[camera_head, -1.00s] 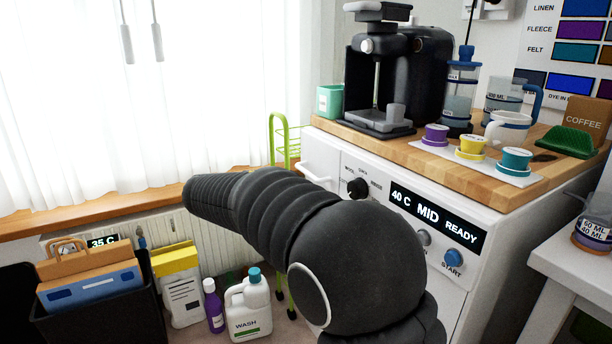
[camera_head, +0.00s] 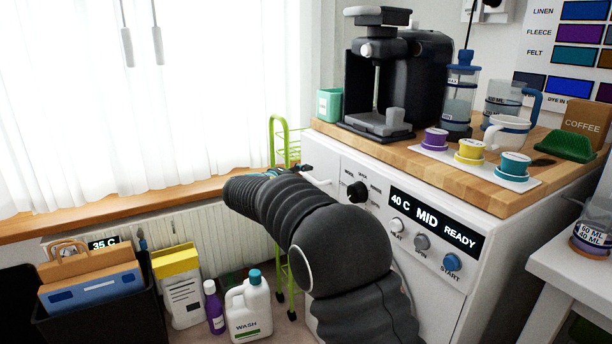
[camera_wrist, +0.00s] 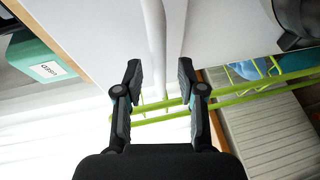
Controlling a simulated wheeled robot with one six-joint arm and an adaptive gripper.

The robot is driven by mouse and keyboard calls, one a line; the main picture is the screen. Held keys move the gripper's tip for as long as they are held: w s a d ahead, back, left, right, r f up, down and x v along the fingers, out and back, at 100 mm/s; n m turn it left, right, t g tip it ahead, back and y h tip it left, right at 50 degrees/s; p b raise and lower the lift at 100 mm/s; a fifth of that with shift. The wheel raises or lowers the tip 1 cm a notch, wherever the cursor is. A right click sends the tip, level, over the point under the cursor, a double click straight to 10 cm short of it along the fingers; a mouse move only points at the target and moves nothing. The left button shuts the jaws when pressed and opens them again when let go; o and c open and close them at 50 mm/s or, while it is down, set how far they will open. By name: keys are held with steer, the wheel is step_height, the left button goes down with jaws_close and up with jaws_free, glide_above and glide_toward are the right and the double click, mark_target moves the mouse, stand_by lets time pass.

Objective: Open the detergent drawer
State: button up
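The detergent drawer (camera_head: 326,150) is the white panel at the upper left of the washing machine's front, left of the program knob. It looks closed. Its white bar handle (camera_head: 318,181) shows just past my gripper (camera_head: 302,171) in the head view. In the wrist view, my gripper (camera_wrist: 159,66) is open, with one dark finger on each side of the pale bar handle (camera_wrist: 156,35). A gap shows between the fingers, and I see no clear contact. My arm hides much of the machine's lower front in the head view.
A wooden worktop (camera_head: 400,157) lies above, with a coffee machine (camera_head: 385,85) and cups. A green wire rack (camera_head: 279,140) stands left of the machine. Detergent bottles stand on the floor below.

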steer(key=shift+x, duration=0.85)
jaws_close()
steer(key=shift+f, duration=0.1)
